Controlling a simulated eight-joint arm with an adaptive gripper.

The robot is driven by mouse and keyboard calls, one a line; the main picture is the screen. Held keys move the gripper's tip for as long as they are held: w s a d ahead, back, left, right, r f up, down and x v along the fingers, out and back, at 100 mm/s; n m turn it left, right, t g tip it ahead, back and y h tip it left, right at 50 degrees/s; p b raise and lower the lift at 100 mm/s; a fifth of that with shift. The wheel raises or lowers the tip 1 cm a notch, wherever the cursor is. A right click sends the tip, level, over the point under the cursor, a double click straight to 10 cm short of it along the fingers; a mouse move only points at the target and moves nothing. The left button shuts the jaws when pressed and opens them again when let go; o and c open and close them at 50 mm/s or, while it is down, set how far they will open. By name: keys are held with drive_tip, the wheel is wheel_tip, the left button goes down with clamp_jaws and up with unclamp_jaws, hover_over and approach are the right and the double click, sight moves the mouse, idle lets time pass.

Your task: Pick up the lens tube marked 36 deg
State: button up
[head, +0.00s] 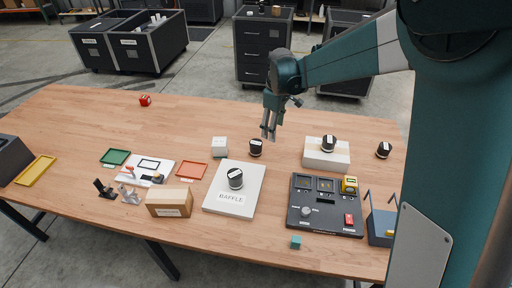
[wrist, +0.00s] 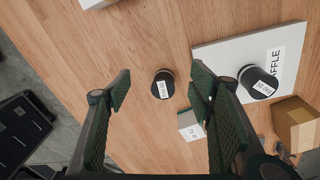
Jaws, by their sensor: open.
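Several black lens tubes with white labels are in view; their markings are too small or blurred to read. One tube (head: 256,147) stands on the bare table, just left of and below my gripper (head: 268,134). In the wrist view this tube (wrist: 163,84) lies between and beyond the fingertips of my gripper (wrist: 161,92), which is open and empty. Another tube (head: 236,179) stands on the white BAFFLE slab (head: 222,205); it also shows in the wrist view (wrist: 257,82). A third tube (head: 329,144) stands on a white box (head: 317,158). One more tube (head: 384,150) is at the table's right.
A small white box (head: 219,146) stands close left of the nearest tube. A dark device panel (head: 326,225), a cardboard box (head: 169,202), red tray (head: 191,170) and green tray (head: 115,157) lie around. The table (head: 200,118) behind is mostly clear.

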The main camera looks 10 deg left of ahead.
sight(256, 143)
drive_tip(key=w+a+f+n, duration=0.1)
drive_tip(key=a+f, duration=0.1)
drive_tip(key=w+a+f+p, duration=0.1)
drive_tip(key=a+f, duration=0.2)
drive_tip(key=w+a+f+n+g, duration=0.1)
drive_tip(key=a+f, duration=0.1)
drive_tip(key=a, duration=0.1)
drive_tip(key=shift+w+f+n+p, duration=0.1)
drive_tip(key=shift+f+n+p, duration=0.05)
drive_tip(key=shift+n+p, duration=0.15)
drive_tip(key=shift+a+f, duration=0.35)
drive_tip(key=shift+f, duration=0.1)
drive_tip(key=shift+f, duration=0.1)
drive_tip(key=shift+f, duration=1.2)
drive_tip(key=shift+f, duration=0.1)
drive_tip(key=shift+d+f, duration=0.2)
drive_tip(key=shift+f, duration=2.35)
drive_tip(key=shift+c, duration=0.3)
drive_tip(key=c, duration=1.1)
